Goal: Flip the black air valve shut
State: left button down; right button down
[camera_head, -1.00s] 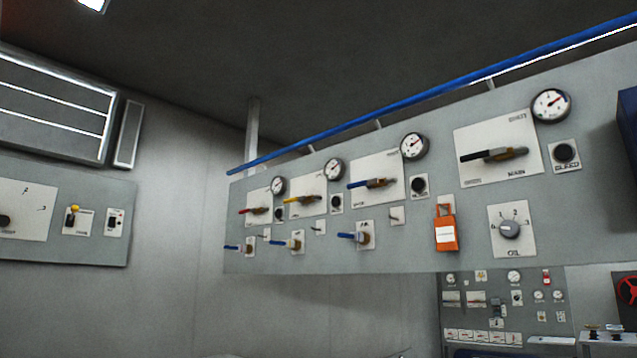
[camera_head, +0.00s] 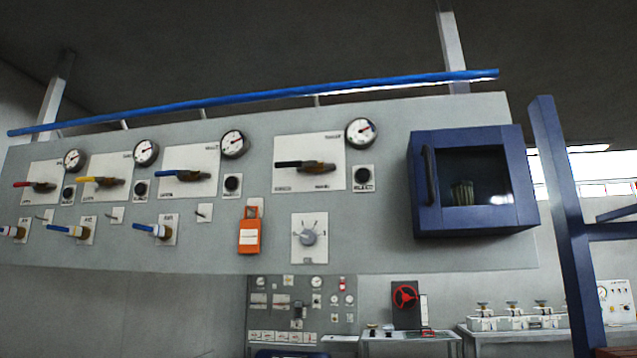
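The black air valve (camera_head: 290,164) is a black lever on a brass body, mounted on a white plate in the upper middle of the grey panel (camera_head: 380,250). Its lever lies about level and points left. A round gauge (camera_head: 361,132) sits at its upper right and a black knob (camera_head: 363,175) at its right. Neither of my grippers shows in the head view.
Red (camera_head: 30,184), yellow (camera_head: 95,181) and blue (camera_head: 185,175) levers sit left of the black one. An orange tag (camera_head: 249,232) and a grey dial (camera_head: 308,237) are below. A blue cabinet (camera_head: 471,183) juts out at the right, near a blue post (camera_head: 562,220).

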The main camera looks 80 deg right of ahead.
aim_at(297, 163)
jog(key=z, duration=2.35)
